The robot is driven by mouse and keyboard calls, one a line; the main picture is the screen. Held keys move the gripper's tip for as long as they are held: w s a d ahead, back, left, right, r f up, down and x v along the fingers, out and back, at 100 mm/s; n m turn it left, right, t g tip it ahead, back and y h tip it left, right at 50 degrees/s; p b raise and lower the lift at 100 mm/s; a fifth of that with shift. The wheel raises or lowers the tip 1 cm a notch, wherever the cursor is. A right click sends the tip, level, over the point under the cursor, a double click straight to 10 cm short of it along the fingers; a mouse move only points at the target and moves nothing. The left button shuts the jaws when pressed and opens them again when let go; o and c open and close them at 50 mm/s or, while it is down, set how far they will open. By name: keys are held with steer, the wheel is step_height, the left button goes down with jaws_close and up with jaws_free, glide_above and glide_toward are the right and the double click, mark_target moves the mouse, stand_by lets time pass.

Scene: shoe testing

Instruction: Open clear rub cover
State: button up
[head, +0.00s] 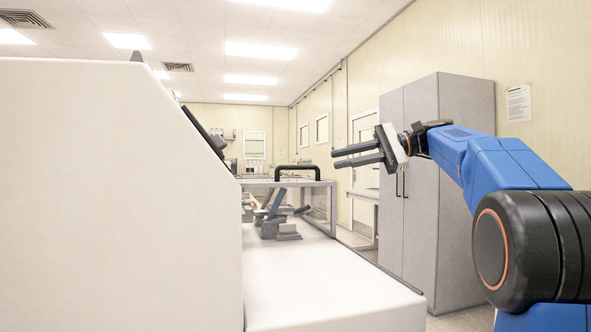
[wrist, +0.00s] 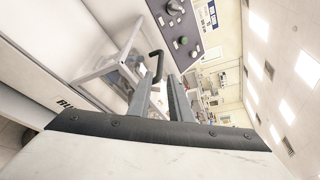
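The clear rub cover (head: 320,203) is a see-through box with a grey frame on the white machine's bench, standing over a grey test mechanism (head: 279,226). Its black handle (head: 298,170) arches above its top edge. My gripper (head: 334,158) is to the right of the handle in the head view, with its two dark fingers pointing left and a gap between them. In the wrist view, the gripper (wrist: 161,80) is open and empty. The handle (wrist: 159,64) shows beyond the fingertips, in line with the gap; contact is not apparent. The cover's frame (wrist: 118,62) shows to the left.
The white machine housing (head: 110,190) fills the left of the head view. A control panel (wrist: 184,27) with knobs and a green button shows beyond the handle in the wrist view. A grey cabinet (head: 455,150) stands at the right. Bare white bench (head: 300,285) lies in front.

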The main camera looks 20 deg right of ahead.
mark_target(298, 168)
steer(key=x, duration=1.2)
steer(key=shift+w+a+f, duration=0.1)
steer(key=shift+a, duration=0.2)
steer(key=shift+c, duration=0.4)
jaws_close()
